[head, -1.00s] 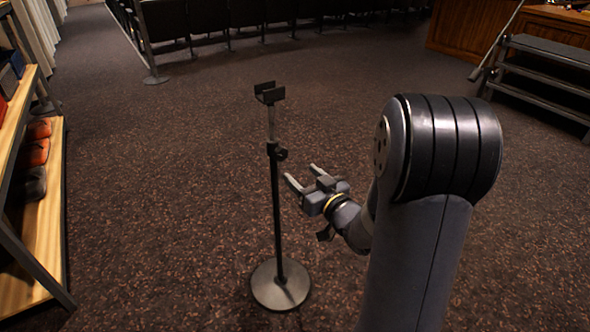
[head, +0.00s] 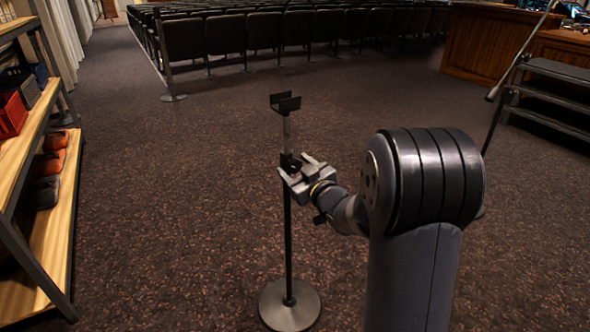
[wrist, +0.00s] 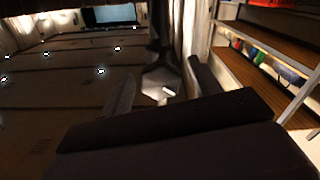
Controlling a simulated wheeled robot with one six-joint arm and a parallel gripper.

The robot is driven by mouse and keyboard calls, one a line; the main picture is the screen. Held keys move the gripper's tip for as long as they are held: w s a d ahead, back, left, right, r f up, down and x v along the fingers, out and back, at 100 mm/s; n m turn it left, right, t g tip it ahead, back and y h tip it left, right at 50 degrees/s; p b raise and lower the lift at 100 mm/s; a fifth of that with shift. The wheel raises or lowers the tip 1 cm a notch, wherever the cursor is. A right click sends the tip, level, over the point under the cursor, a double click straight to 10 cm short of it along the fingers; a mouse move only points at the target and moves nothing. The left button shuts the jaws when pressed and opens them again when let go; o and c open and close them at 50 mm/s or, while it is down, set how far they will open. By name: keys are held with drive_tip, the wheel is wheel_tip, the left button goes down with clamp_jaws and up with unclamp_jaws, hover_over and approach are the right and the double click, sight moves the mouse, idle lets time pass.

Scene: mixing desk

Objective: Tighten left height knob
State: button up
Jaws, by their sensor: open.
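A dark stand has a round base (head: 290,306), a thin upright pole (head: 288,235) and a U-shaped cradle (head: 285,102) on top. Its height knob (head: 293,163) is at the collar partway up the pole, mostly hidden by my gripper. My gripper (head: 293,168) is open at the height of the knob, with its fingers reaching the collar from the right. In the wrist view a grey faceted knob (wrist: 162,80) shows ahead between the fingers. I cannot tell whether either finger touches it.
A wooden shelf (head: 55,215) with bins and shoes stands at the left. Rows of dark seats (head: 265,35) are at the back. A dark stepped rack (head: 553,95) and a slanted pole (head: 510,80) stand at the right. The carpet around the stand is clear.

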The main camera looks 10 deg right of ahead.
drive_tip(key=shift+w+a, duration=0.1)
drive_tip(key=shift+w, duration=0.2)
drive_tip(key=shift+c, duration=0.6)
drive_tip(key=c, duration=0.9)
